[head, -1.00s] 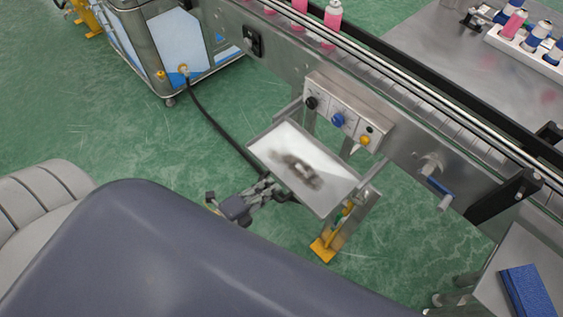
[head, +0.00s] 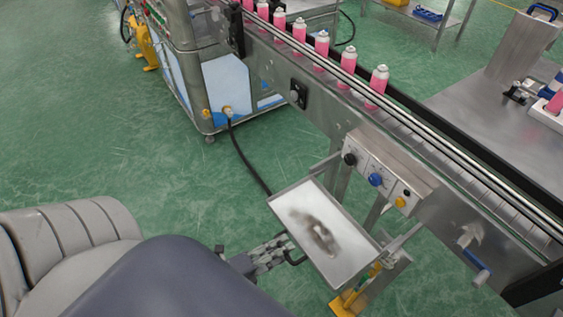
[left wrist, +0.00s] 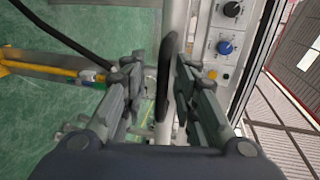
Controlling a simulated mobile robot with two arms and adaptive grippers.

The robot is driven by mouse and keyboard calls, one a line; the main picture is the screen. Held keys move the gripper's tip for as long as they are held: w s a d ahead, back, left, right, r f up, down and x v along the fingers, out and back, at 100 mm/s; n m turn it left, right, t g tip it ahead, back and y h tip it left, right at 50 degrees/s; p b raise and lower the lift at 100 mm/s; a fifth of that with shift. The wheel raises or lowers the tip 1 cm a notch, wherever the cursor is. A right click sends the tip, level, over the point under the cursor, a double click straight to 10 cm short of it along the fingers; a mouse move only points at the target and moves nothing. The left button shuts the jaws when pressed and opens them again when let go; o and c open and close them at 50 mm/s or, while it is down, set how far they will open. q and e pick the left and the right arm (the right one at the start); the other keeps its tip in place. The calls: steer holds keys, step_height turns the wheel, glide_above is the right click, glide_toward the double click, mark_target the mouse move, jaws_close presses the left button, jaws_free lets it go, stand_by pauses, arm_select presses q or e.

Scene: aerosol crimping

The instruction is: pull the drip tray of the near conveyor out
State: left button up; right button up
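The drip tray (head: 346,263) is a shallow pale metal tray with a dark smudge in it. In the head view it sticks out on the near side of the conveyor, below the control panel. Its black handle (head: 294,258) is on its near left side. My right gripper is not in view.
The near conveyor (head: 328,112) carries several pink cans (head: 376,87). Its control box (head: 385,172) with knobs is above the tray, and a blue-handled crank (head: 474,262) is to the right. A black cable (head: 245,158) hangs behind the tray. Green floor is free at left.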

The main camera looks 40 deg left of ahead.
arm_select(q)
steer(key=v, duration=1.2)
stand_by(0.6)
step_height(320, 180, down, 22)
steer(key=s+a+n+g+y, duration=0.2)
steer(key=n+g+y, duration=0.3)
steer(key=n, duration=0.5)
steer(key=s+d+f+n+g, duration=0.2)
steer(key=s+f+n+g, duration=0.2)
steer(key=s+f, duration=0.2)
steer(key=s+d+f+n+g, duration=0.2)
steer(key=s+f+n+g, duration=0.2)
steer(key=f, duration=0.7)
steer(key=s+n, duration=0.1)
steer(key=s, duration=0.1)
steer(key=shift+s+d+n+g, duration=0.3)
steer(key=shift+s, duration=0.1)
